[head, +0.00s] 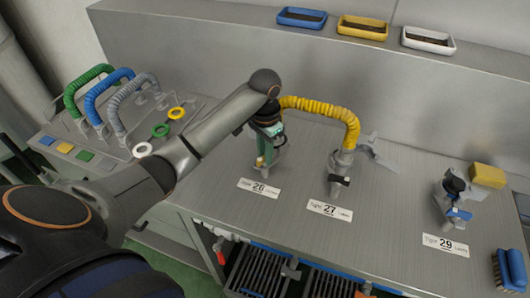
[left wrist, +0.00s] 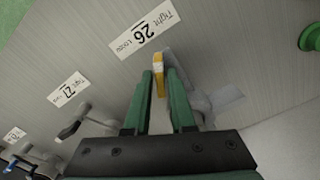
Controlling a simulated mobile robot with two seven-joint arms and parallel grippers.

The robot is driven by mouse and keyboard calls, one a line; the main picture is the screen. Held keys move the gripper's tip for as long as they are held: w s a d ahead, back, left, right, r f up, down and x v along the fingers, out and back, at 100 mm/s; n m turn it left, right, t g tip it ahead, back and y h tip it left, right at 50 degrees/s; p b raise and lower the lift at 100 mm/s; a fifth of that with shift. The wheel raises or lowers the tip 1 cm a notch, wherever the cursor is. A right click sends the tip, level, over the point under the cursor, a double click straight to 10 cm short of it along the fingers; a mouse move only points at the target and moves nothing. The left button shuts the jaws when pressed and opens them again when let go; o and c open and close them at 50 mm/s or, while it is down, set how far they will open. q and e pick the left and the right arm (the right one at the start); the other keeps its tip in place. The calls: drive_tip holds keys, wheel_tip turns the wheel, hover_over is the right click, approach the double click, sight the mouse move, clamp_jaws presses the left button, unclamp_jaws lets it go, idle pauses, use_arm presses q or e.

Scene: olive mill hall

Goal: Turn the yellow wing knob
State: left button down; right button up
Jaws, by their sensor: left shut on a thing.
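The yellow wing knob (left wrist: 159,74) stands at the station with the "Tight 26 Loose" label (head: 259,188). In the left wrist view it sits between the two green fingertips. My left gripper (head: 266,146) reaches down over this station from the left and is shut on the knob. In the head view the gripper hides most of the knob and its fitting; only a small yellow bit (head: 260,161) shows below the fingers. The label (left wrist: 146,31) also shows in the left wrist view. My right gripper is not in view.
A yellow hose (head: 325,107) arches right of my gripper to the fitting at label 27 (head: 329,208). Label 29 (head: 445,244), a yellow sponge (head: 487,175) and a blue brush (head: 509,270) lie farther right. Coloured hoses and rings (head: 161,130) are at left. Trays (head: 302,18) line the back ledge.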

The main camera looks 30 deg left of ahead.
use_arm(q)
drive_tip(key=m, duration=1.2)
idle(0.6)
drive_tip(key=c, duration=0.9)
unclamp_jaws()
drive_tip(key=shift+r, duration=0.15)
wheel_tip(320, 180, up, 12)
drive_tip(key=shift+r, duration=0.15)
